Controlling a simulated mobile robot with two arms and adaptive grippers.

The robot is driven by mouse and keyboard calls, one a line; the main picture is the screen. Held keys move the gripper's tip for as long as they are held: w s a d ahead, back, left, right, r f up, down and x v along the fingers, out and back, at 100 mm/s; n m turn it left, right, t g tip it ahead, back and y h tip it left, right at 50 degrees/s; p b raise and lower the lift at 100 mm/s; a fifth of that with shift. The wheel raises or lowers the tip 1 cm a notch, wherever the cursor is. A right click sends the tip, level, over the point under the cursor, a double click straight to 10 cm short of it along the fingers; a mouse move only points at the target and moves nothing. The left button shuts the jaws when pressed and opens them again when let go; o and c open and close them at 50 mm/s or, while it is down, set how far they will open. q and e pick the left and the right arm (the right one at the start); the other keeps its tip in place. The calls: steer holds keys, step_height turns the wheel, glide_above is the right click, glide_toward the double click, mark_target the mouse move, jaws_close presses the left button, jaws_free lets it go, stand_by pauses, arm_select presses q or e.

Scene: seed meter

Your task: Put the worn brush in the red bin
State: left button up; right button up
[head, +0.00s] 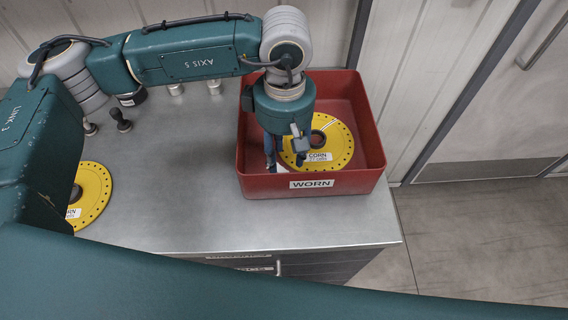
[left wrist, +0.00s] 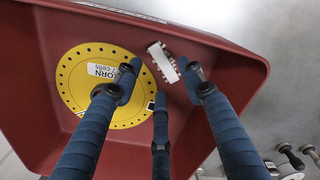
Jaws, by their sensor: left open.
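The red bin (head: 365,172), labelled WORN, stands on the metal counter. My left gripper (head: 286,158) reaches down into it, its blue fingers spread open. In the left wrist view, a small brush (left wrist: 162,62) with a white back and short bristles shows inside the bin (left wrist: 30,95), between the open fingertips (left wrist: 160,82) and beside a yellow disc. The brush looks free of the fingers; I cannot tell whether it rests on the bin floor. In the head view, the fingers mostly hide that spot. My right gripper is not in view.
A yellow CORN disc (head: 340,145) lies in the bin. Another yellow disc (head: 93,190) lies on the counter (head: 180,190) at left. Dark-knobbed pieces (head: 121,120) stand near the back left. The counter's middle is clear; its right edge ends just beyond the bin.

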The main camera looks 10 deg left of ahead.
mark_target(284, 169)
arm_select(q)
step_height(284, 169, up, 8)
steer(key=b, duration=0.1)
steer(key=shift+f, duration=0.25)
stand_by(0.4)
